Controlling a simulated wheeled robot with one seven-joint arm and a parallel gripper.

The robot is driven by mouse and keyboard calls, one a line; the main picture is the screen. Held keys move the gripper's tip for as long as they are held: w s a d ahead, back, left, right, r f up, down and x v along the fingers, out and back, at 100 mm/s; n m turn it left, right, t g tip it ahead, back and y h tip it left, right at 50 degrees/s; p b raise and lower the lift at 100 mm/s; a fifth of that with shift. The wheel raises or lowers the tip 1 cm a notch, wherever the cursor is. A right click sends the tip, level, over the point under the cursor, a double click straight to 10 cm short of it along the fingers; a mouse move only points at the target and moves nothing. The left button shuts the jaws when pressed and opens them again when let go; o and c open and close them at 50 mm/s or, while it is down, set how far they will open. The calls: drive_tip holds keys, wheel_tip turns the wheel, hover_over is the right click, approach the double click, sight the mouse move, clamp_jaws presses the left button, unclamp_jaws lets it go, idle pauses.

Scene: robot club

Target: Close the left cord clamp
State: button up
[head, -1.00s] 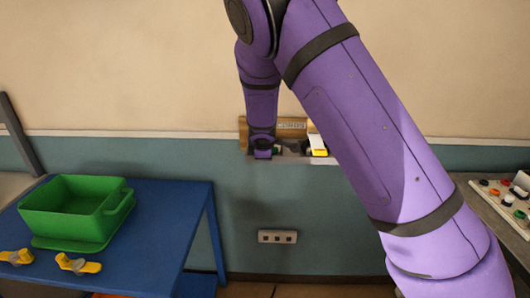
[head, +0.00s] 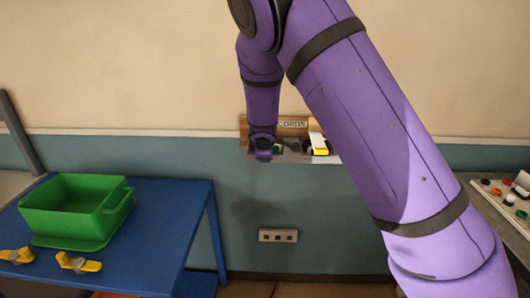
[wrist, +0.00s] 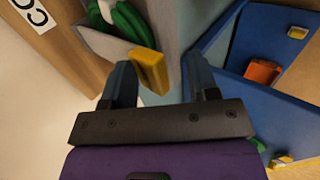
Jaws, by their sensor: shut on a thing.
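The left cord clamp's yellow lever (wrist: 150,70) shows in the wrist view between the fingers of my gripper (wrist: 159,66). A green cord (wrist: 128,22) lies in the grey holder just beyond the lever. In the head view my gripper (head: 263,152) is at the left part of the wall rack and hides most of the left clamp. The right clamp (head: 320,146), yellow and white, stands to its right. I cannot tell the lever's exact angle.
The wooden board marked CORDS (head: 291,125) backs the rack on the wall. A blue table (head: 165,228) with a green bin (head: 62,222) and yellow-and-grey clamps (head: 78,264) stands at left. A wall socket (head: 277,236) is below. A bench with coloured parts (head: 507,192) is at right.

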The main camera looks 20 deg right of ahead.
drive_tip(key=v, duration=1)
drive_tip(key=shift+s, duration=0.1)
drive_tip(key=s+d+r+m+g, duration=0.1)
drive_tip(key=s+d+r+m, duration=0.5)
drive_tip(key=s, duration=0.3)
drive_tip(key=s+d+r+m+g, duration=0.1)
drive_tip(key=s+d+r+m, duration=0.2)
drive_tip(key=s+d+r, duration=0.4)
drive_tip(key=s+a+r+m+y, duration=0.1)
drive_tip(key=s+r+m, duration=0.1)
drive_tip(key=s, duration=0.9)
drive_tip(key=s+r+m+y, duration=0.1)
drive_tip(key=s+r+m, duration=0.1)
drive_tip(key=s, duration=0.9)
drive_tip(key=shift+s+a+r+m, duration=0.2)
drive_tip(key=shift+a+m, duration=0.2)
drive_tip(key=shift+m, duration=0.3)
